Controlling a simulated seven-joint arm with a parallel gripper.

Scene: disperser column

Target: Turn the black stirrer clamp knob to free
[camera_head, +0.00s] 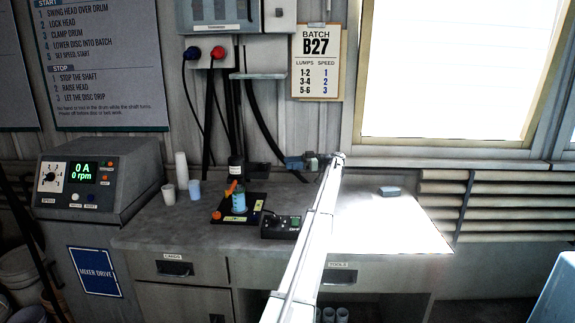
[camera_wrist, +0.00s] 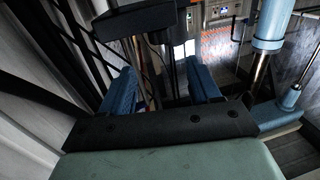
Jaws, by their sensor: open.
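A small bench stirrer stands on the bench in the head view, with a black upper body (camera_head: 236,168) above a beaker of blue liquid (camera_head: 239,202). A dark block (camera_head: 258,170) sits to the right of that body; I cannot tell for sure whether it is the clamp knob. My gripper (camera_head: 291,163) is just right of this block, apart from it. In the wrist view my gripper (camera_wrist: 162,85) is open, its two blue fingers apart with no object held between them. A black bar (camera_wrist: 145,19) lies beyond the fingers. The knob's setting cannot be read.
White cups (camera_head: 181,168) and a mixer drive console (camera_head: 98,178) stand to the left. Cables (camera_head: 208,120) hang behind the stirrer. The bench's right side is mostly clear except for a small grey block (camera_head: 390,191).

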